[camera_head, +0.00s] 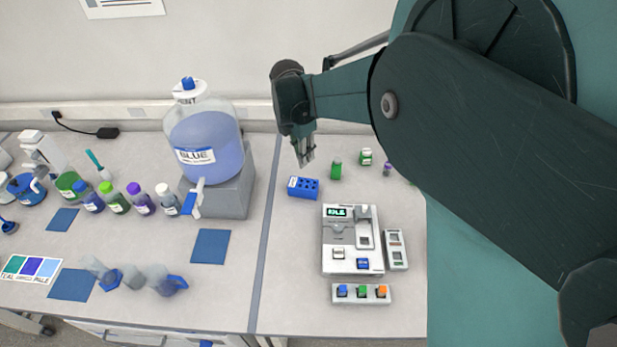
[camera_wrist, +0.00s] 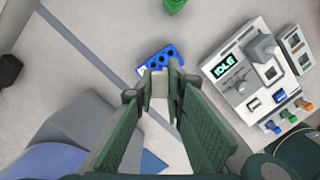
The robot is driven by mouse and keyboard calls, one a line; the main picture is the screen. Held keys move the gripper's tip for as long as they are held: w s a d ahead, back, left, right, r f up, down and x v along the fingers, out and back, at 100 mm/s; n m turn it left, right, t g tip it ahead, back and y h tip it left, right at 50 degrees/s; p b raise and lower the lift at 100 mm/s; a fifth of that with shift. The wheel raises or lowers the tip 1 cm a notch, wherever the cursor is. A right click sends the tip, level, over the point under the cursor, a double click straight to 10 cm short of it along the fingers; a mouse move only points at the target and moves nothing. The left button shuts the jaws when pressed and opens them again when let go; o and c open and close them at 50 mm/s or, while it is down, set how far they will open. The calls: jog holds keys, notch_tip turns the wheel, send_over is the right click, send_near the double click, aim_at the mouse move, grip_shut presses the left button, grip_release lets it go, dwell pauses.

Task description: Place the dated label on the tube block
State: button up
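The blue tube block (camera_head: 304,188) lies on the bench left of a white device, with dark holes in its top and a small white patch at its left end. In the wrist view, the block (camera_wrist: 163,57) shows just beyond my fingertips. My gripper (camera_head: 305,154) hangs above and behind the block, pointing down, apart from it. In the wrist view, its fingers (camera_wrist: 155,84) stand apart with a pale patch between the tips; I cannot tell whether this is bench or a thin label. No dated label can be made out clearly.
The white device (camera_head: 338,255) reads "IDLE"; a narrow unit (camera_head: 396,250) stands beside it and a strip with coloured buttons (camera_head: 350,298) in front. Green bottles (camera_head: 336,170) stand behind. A large BLUE carboy (camera_head: 207,135) on a grey stand (camera_head: 232,195) rises at left.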

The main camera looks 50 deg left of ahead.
jog(key=shift+f, duration=3)
jog(key=shift+f, duration=1.9)
jog(key=shift+f, duration=0.2)
jog(key=o, duration=0.7)
jog(key=shift+c, duration=0.2)
jog(key=shift+r, duration=0.2)
notch_tip(320, 180, up, 12)
jog(key=s, duration=0.1)
jog(key=shift+s, duration=0.35)
